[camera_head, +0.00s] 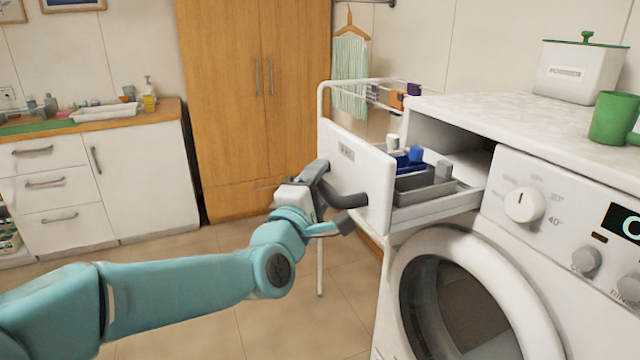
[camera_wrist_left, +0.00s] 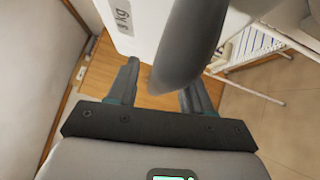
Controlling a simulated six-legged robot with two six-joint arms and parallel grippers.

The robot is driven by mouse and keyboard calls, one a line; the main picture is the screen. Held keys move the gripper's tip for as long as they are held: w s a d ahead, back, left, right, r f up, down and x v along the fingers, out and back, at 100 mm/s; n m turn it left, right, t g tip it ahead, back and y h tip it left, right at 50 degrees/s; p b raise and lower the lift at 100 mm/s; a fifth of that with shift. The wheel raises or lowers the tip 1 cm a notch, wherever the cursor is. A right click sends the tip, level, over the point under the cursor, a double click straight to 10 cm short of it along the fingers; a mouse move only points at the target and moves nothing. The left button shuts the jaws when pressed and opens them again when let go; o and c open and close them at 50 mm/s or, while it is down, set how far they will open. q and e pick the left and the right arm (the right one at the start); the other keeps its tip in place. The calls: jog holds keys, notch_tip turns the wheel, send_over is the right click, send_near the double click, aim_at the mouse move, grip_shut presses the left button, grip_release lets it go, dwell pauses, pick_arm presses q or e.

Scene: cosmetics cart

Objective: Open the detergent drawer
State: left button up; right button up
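The detergent drawer (camera_head: 435,200) is pulled out of the white washing machine (camera_head: 540,215). Its white front panel (camera_head: 357,168) stands well clear of the machine, and its grey compartments show. A dark grey curved handle (camera_head: 345,197) sticks out from the panel. My left gripper (camera_head: 333,200) is at this handle, with its fingers apart. In the left wrist view the handle (camera_wrist_left: 188,45) reaches down between the two fingers, with a gap beside the left one. The exact contact is partly hidden. My right gripper is not in view.
The round door (camera_head: 465,300) sits below the drawer. A white countertop (camera_head: 530,125) carries a powder box (camera_head: 580,70) and a green cup (camera_head: 613,118). A white wire rack (camera_head: 325,100) stands behind the drawer. The tiled floor to the left is clear.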

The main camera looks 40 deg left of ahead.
pick_arm(q)
jog(key=b+v, duration=0.3)
jog(key=v, duration=1.3)
jog(key=shift+s+f, duration=0.1)
